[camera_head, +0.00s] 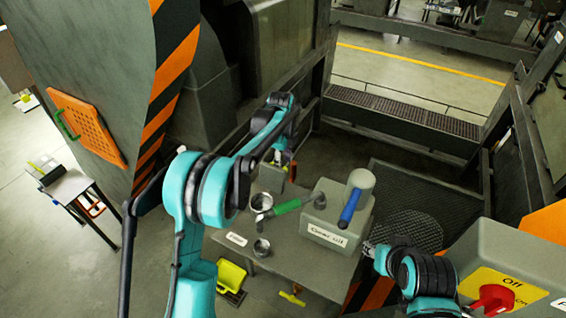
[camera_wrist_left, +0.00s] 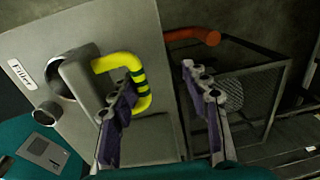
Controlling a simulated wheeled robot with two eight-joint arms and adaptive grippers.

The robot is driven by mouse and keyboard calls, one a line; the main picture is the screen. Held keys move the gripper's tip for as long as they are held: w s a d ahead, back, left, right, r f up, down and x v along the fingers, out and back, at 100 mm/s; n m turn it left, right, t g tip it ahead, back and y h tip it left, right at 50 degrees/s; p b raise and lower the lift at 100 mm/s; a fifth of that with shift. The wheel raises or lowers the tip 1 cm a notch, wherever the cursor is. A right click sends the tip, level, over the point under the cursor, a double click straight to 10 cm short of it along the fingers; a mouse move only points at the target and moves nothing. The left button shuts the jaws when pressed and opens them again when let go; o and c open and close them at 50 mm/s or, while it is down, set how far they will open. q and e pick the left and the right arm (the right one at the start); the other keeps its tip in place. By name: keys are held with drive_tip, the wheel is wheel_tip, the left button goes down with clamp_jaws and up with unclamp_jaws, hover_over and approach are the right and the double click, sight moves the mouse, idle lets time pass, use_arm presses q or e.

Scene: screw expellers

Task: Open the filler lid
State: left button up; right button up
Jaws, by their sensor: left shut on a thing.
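In the left wrist view a grey panel bears a "Filler" label (camera_wrist_left: 23,73). Beside it a grey filler lid (camera_wrist_left: 82,84) stands at a dark round opening, with a dark gap showing at its rim.
An orange pipe (camera_wrist_left: 195,36) is near the panel. A red switch (camera_head: 492,298) is at lower right.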

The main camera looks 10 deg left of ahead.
use_arm(q)
drive_tip(key=shift+w, duration=0.2)
idle(0.3)
wheel_tip(320, 180, up, 12)
drive_tip(key=s, duration=0.1)
drive_tip(key=shift+a, duration=0.15)
drive_tip(key=shift+s, duration=0.1)
idle(0.5)
